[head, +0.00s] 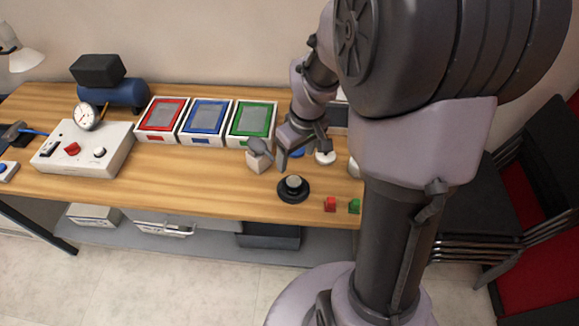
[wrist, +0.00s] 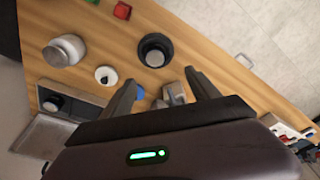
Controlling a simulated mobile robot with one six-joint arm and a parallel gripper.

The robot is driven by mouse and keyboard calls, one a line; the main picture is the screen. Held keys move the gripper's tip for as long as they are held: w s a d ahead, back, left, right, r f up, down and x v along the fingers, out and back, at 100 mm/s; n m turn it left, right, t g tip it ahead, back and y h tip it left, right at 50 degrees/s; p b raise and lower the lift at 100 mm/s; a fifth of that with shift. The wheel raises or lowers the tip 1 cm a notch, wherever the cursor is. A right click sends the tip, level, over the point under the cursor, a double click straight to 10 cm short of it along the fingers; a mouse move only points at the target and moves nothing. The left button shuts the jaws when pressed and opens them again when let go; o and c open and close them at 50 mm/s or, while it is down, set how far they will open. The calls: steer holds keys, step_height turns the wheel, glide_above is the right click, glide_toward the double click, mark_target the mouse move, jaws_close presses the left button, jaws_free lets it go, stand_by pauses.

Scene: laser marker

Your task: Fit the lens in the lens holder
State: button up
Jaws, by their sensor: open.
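My gripper (head: 303,160) is open over the right part of the table, beside a small pale block with a dark grey rounded top (head: 258,157). In the wrist view my gripper (wrist: 168,84) has its fingers spread, with a grey piece (wrist: 174,93) showing between and below them; I see nothing held. A black round base with a grey round centre (head: 293,187) stands near the front edge; it also shows in the wrist view (wrist: 155,50), beyond the fingertips. Which of these is the lens and which the lens holder I cannot tell for sure.
A white disc (head: 325,158), a silver cylinder (wrist: 63,50), a red block (head: 330,204) and a green block (head: 354,206) are close by. Red, blue and green framed trays (head: 208,118) and a white control box (head: 82,148) stand to the left. The front middle table is clear.

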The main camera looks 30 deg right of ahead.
steer(key=s+a+r+m+t+y, duration=0.1)
steer(key=s+a+r+m+t, duration=0.2)
steer(key=s+a+r, duration=1.2)
steer(key=m, duration=0.3)
steer(key=shift+s+a+t+y, duration=0.15)
steer(key=shift+a+t+y, duration=0.15)
steer(key=shift+a+t, duration=0.1)
step_height(320, 180, down, 5)
steer(key=b, duration=0.5)
steer(key=shift+d, duration=0.1)
